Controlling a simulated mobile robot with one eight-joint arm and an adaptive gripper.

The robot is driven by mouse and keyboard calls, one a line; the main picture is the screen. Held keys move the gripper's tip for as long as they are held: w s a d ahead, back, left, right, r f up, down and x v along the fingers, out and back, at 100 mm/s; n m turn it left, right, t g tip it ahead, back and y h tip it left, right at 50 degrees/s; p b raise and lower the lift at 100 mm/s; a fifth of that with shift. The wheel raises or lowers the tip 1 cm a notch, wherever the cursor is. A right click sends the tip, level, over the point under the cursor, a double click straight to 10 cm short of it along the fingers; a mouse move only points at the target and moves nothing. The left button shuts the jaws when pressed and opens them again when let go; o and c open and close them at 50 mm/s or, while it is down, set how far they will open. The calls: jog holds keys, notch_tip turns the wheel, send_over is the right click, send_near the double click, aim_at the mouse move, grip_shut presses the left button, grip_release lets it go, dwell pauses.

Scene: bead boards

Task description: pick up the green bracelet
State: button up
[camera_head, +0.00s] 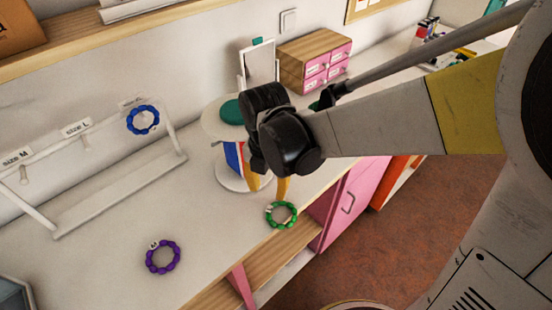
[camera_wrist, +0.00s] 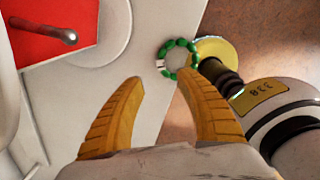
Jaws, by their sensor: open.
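The green bracelet (camera_head: 281,214) lies flat on the white tabletop near its front edge, a ring of green beads with a small pale tag. In the wrist view the green bracelet (camera_wrist: 180,58) shows beyond the fingertips, nearer the right finger. My gripper (camera_wrist: 158,82) has its two yellow ribbed fingers spread apart with nothing between them. In the head view my gripper (camera_head: 268,186) is partly hidden by its black wrist joint, just behind and above the bracelet. The fingers do not visibly hold the bracelet.
A purple bracelet (camera_head: 162,257) lies on the table at left. A blue bracelet (camera_head: 143,120) hangs on a white rack (camera_head: 120,190) with size labels. A round-based white stand (camera_head: 232,182) is close behind my gripper. A pink-drawer box (camera_head: 318,62) stands at the back.

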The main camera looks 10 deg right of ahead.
aim_at(270, 209)
notch_tip(270, 209, down, 3)
jog(key=shift+d+f+b, duration=0.15)
jog(key=shift+b, duration=0.3)
notch_tip(270, 209, down, 6)
jog(key=b, duration=0.3)
jog(key=shift+f, duration=0.1)
jog(key=shift+s, duration=0.1)
grip_shut()
